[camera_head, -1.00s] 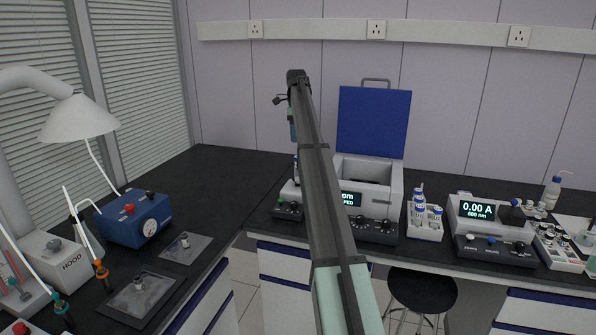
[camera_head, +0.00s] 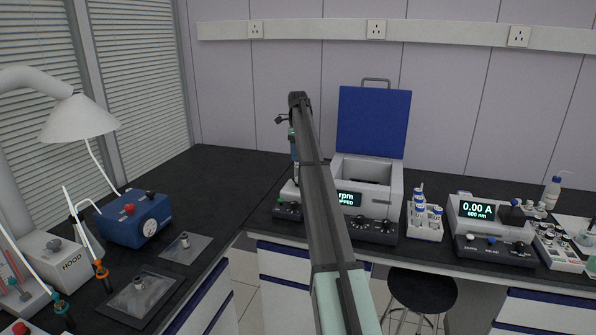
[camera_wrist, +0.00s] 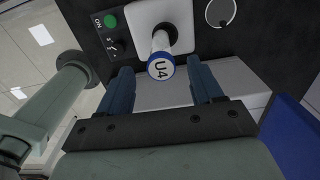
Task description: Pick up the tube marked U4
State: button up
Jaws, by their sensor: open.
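The tube marked U4 (camera_wrist: 162,60) shows in the wrist view, with a blue-rimmed white cap that reads U4. It stands in a dark socket on a white device (camera_wrist: 190,18) beside a green ON button. My gripper (camera_wrist: 162,80) is open, with one blue finger on each side below the cap in the picture. The fingers appear apart from the tube. In the head view my gripper (camera_head: 294,142) points down over the left side of the bench device, and my arm hides much of that spot.
The centrifuge (camera_head: 366,190) stands with its blue lid (camera_head: 373,122) raised, right beside my arm. A white rack of tubes (camera_head: 425,227) and a photometer reading 0.00 A (camera_head: 490,222) stand further right. The black bench (camera_head: 220,185) to the left of my arm is mostly clear.

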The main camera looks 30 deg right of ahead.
aim_at(298, 170)
notch_tip(298, 170, down, 5)
jog(key=shift+d+r, duration=0.1)
jog(key=shift+c, duration=0.2)
jog(key=c, duration=1.1)
